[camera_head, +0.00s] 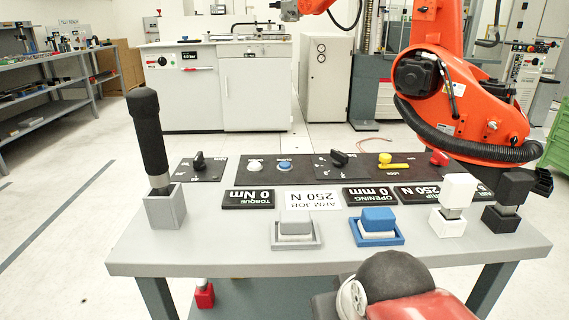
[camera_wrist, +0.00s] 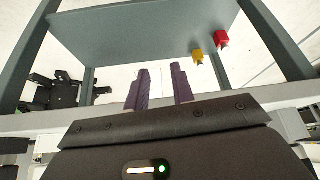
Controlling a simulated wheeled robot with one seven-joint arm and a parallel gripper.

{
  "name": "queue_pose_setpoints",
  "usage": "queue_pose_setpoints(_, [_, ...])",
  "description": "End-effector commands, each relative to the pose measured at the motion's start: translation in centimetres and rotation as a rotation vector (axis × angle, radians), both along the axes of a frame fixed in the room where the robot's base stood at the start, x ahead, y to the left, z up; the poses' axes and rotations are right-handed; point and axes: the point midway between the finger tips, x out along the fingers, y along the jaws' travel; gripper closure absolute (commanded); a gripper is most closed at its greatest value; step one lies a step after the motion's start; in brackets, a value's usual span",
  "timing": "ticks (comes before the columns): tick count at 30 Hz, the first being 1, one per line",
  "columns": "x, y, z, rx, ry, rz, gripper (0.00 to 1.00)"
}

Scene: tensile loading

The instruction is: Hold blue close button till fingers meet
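The blue close button (camera_head: 284,166) is a small round blue cap on the dark control panel (camera_head: 262,178), right of a white button (camera_head: 255,165). A small label beside it is hard to read. An upside-down black display (camera_head: 369,197) reads OPENING 0 mm. In the wrist view my gripper (camera_wrist: 160,86) has two purple fingers standing apart with nothing between them. The fingers point at the dark lower shelf, away from the button. The fingers are not seen in the head view, where part of my arm shows at the bottom right.
The grey table (camera_head: 250,262) also holds a black-handled tool (camera_head: 149,130) in a grey socket, a grey block (camera_head: 295,222) and blue block (camera_head: 378,214) in trays, and white and black blocks. An orange robot arm (camera_head: 455,90) stands behind. Yellow (camera_wrist: 197,56) and red (camera_wrist: 221,38) pieces show below.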

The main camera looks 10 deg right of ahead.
Motion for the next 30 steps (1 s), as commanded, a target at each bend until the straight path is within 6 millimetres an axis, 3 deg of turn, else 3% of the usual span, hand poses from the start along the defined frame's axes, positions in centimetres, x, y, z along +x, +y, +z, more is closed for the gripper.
queue_pose_setpoints(1, [0.0, 0.0, 0.0, 0.0, 0.0, 0.0, 0.82])
queue_pose_setpoints(5, [0.0, 0.0, 0.0, 0.0, 0.0, 0.0, 0.99])
queue_pose_setpoints(30, [0.0, 0.0, 0.0, 0.0, 0.0, 0.0, 1.0])
